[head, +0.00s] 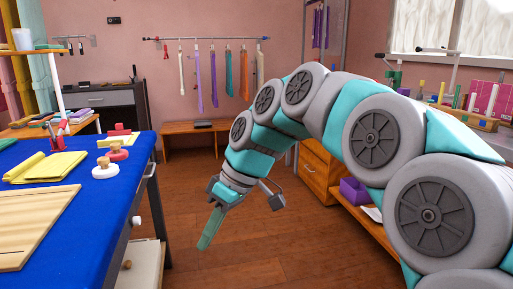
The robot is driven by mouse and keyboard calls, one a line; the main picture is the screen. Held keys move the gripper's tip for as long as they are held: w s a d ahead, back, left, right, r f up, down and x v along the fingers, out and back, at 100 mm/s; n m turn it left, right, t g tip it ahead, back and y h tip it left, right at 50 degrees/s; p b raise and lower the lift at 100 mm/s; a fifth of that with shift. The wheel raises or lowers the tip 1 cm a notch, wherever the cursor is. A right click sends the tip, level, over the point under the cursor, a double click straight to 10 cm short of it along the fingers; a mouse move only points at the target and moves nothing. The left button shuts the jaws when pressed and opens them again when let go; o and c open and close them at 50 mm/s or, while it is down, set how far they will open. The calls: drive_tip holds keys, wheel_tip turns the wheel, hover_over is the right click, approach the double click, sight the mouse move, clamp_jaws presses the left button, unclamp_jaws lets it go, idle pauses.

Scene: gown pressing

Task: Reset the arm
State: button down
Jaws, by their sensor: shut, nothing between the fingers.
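My arm arches in from the right side of the head view, in grey and teal links. My gripper (211,228) hangs from its end, pointing down and slightly left over the open floor. Its teal fingers are together and hold nothing. It is right of the blue table and apart from it.
A blue-covered table (98,238) at left bears a wooden board (32,222), yellow cloth (46,167) and round-knobbed stampers (105,169). A wooden bench (187,128) stands under a rail of hanging strips (229,75). Wooden drawers (318,168) stand behind my arm. The central floor (250,255) is clear.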

drive_tip(key=s+d+f+m+h, duration=0.2)
drive_tip(key=s+d+f+m, duration=0.4)
drive_tip(key=s+d, duration=0.5)
drive_tip(key=s+d+f+m+h, duration=0.3)
drive_tip(key=s+d+f+m, duration=0.4)
drive_tip(key=s+d+f, duration=0.4)
drive_tip(key=shift+s+d, duration=0.7)
drive_tip(key=shift+d, duration=0.5)
drive_tip(key=shift+a, duration=0.1)
